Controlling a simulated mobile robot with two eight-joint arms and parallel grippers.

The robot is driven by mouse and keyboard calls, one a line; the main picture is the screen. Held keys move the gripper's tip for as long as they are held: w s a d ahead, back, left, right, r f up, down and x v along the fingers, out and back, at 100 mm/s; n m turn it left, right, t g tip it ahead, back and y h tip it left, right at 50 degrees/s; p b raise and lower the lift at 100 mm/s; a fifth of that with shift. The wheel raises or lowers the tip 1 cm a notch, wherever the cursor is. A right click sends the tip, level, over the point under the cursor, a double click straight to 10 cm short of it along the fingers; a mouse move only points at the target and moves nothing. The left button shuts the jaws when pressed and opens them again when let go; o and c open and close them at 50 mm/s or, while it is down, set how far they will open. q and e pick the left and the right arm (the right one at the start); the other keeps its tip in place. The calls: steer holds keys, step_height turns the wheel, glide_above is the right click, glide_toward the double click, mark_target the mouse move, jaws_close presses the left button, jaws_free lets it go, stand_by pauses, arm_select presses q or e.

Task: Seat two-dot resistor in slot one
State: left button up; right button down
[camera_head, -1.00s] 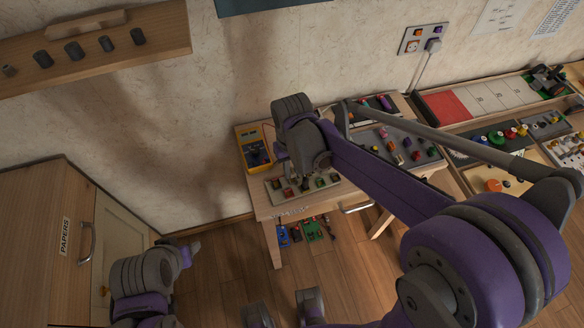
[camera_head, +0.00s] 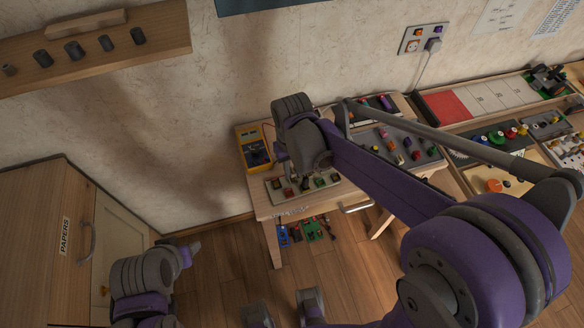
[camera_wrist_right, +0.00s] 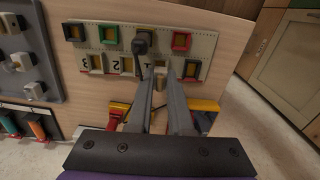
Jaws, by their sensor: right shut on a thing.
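My right gripper (camera_wrist_right: 161,70) reaches over the slotted board (camera_wrist_right: 202,46) in the right wrist view, its fingers close together. It is shut on a small part at the fingertips, mostly hidden; I cannot tell its dots. A dark round knob (camera_wrist_right: 142,40) shows just beyond the tips. The board has framed pieces, including a green one (camera_wrist_right: 109,34) and a red one (camera_wrist_right: 181,41), and printed numbers beside a row of frames. In the head view my right gripper (camera_head: 305,185) is low over this board at the table's front. My left gripper (camera_head: 190,249) is away at lower left, its jaws unclear.
A yellow meter (camera_head: 254,148) stands left of the board. A grey panel with coloured knobs (camera_head: 412,152) lies to its right. A cabinet (camera_head: 118,238) stands at left. Floor between cabinet and table is clear.

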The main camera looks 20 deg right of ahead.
mark_target(292, 170)
steer(key=shift+f+b, duration=0.5)
steer(key=shift+f, duration=0.15)
steer(key=c, duration=0.8)
jaws_free()
steer(key=shift+o, duration=0.2)
steer(key=shift+r+p, duration=1.65)
steer(key=shift+r, duration=0.85)
steer(key=s+d+r+t, duration=0.1)
steer(key=s+d+t, duration=0.1)
steer(key=s, duration=0.5)
steer(key=s+d+r+m+t+p, duration=0.1)
steer(key=s+d+t, duration=0.2)
steer(key=s, duration=0.4)
steer(key=shift+d+r, duration=0.3)
steer(key=shift+d, duration=0.5)
